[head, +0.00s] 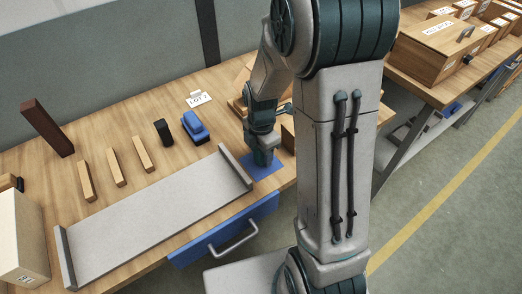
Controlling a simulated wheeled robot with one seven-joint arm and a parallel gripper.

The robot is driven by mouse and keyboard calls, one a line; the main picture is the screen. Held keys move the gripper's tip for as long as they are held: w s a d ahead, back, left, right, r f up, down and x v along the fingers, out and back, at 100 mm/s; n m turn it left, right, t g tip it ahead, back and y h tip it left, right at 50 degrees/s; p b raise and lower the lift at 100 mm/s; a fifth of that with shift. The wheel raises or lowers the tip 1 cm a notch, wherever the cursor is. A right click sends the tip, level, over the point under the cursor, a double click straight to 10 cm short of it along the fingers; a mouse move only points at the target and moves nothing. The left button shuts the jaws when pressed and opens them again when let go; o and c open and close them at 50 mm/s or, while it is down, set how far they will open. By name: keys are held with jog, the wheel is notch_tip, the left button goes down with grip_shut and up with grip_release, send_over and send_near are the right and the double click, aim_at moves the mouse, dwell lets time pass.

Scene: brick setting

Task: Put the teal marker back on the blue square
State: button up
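The blue square (272,171) lies flat on the workbench near its front edge, just right of the grey tray. My gripper (263,158) points straight down over the square and covers part of it. The fingers are too small and too hidden by my own arm to show whether they are open or shut. I cannot make out the teal marker as a separate thing; teal parts at the arm's end blend together there.
A long grey tray (150,217) with raised ends lies left of the square. Behind it are wooden blocks (116,167), a black object (163,132) and a blue object (195,128). A dark brown block (47,127) stands at left. A blue drawer (205,246) is below the bench edge.

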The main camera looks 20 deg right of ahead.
jog(key=shift+r, duration=0.1)
notch_tip(320, 180, up, 11)
jog(key=shift+r+p, duration=0.15)
jog(key=shift+p, duration=0.25)
jog(key=shift+s+r, duration=0.1)
jog(key=shift+r, duration=0.4)
jog(key=s+r+m+t, duration=0.2)
jog(key=s+r+m, duration=0.2)
jog(key=s+m, duration=0.9)
jog(key=shift+s+r+m+t, duration=0.2)
jog(key=shift+s+m+t, duration=0.15)
jog(key=shift+m, duration=4.05)
